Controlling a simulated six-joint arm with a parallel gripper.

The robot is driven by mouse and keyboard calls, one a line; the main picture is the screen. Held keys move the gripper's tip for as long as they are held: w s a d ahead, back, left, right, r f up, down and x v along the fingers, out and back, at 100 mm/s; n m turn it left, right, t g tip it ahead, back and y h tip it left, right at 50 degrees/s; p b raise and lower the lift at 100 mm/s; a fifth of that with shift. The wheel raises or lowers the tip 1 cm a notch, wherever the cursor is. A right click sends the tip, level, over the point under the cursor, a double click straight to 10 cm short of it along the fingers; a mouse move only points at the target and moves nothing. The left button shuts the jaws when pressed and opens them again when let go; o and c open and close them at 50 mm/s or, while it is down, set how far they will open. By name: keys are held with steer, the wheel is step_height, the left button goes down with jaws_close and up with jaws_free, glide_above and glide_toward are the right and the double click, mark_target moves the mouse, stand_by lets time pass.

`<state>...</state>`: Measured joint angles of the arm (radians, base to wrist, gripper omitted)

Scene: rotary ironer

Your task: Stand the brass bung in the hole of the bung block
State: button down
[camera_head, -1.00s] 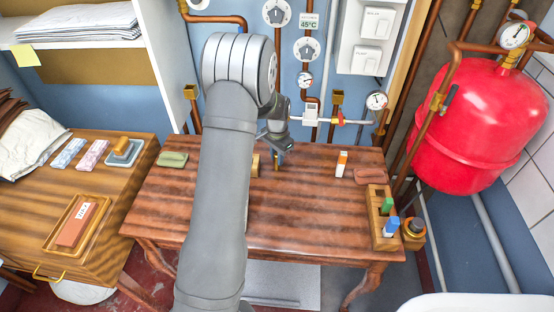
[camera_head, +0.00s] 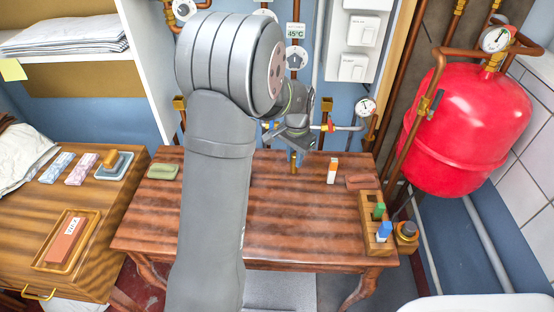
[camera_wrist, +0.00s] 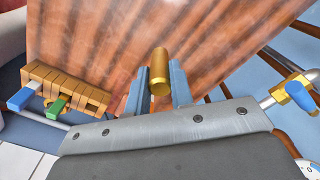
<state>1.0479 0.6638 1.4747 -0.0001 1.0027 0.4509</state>
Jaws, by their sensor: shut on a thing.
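My gripper (camera_head: 293,150) is over the back of the wooden table (camera_head: 290,215). It is shut on the brass bung (camera_wrist: 160,72), a gold-coloured cylinder held between the two blue-grey fingers in the wrist view. In the head view the bung (camera_head: 293,163) shows as a small brass piece below my gripper; a gap beneath it is hard to judge. I cannot make out the bung block now; my arm covers part of the table where a small wooden block showed earlier.
A slotted wooden rack (camera_head: 368,236) with green and blue pieces stands at the table's right, beside a dark round pot (camera_head: 406,234). A white-and-orange piece (camera_head: 332,170) and a reddish block (camera_head: 358,182) lie right of my gripper. The table's front middle is clear.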

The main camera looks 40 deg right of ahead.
steer(key=w+a+r, duration=0.2)
steer(key=w+a, duration=0.4)
steer(key=shift+m, duration=0.4)
steer(key=shift+w+a+f, duration=0.6)
steer(key=shift+w+f, duration=1.15)
steer(key=shift+f, duration=0.05)
steer(key=shift+w+a+f, duration=0.65)
steer(key=shift+w+f, duration=1.1)
steer(key=shift+f, duration=0.1)
steer(key=shift+w+a+f, duration=0.6)
steer(key=shift+w+f, duration=1.15)
steer(key=shift+f, duration=0.05)
steer(key=shift+f, duration=0.1)
steer(key=c, duration=1.3)
jaws_free()
steer(key=shift+o, duration=0.2)
step_height(320, 180, up, 12)
